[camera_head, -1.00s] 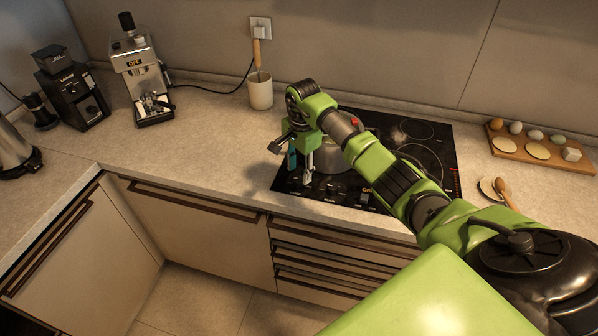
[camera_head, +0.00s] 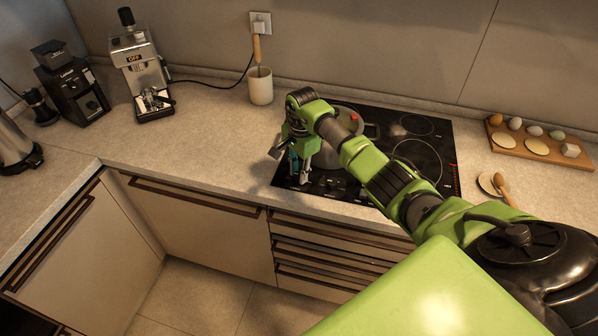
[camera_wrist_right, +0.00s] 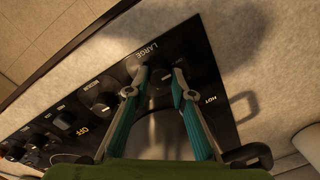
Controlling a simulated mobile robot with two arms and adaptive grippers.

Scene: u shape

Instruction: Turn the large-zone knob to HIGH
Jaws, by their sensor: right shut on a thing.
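The black cooktop (camera_head: 430,150) is set in the counter, with a row of knobs along its front edge. My right gripper (camera_head: 299,177) points down at the left end of this row. In the right wrist view, its two teal fingers (camera_wrist_right: 161,70) are closed in on the large-zone knob (camera_wrist_right: 160,76), beside the printed word LARGE. The fingers partly hide the knob, and I cannot read its setting. Further knobs (camera_wrist_right: 65,120) and a lit OFF readout (camera_wrist_right: 82,130) lie to the left in that view. My left gripper is not in view.
A metal pot (camera_head: 325,157) stands on the cooktop behind my gripper, partly hidden by my arm. A cream utensil holder (camera_head: 260,87) and a coffee machine (camera_head: 142,80) stand to the left. A wooden egg board (camera_head: 550,150) lies at the right.

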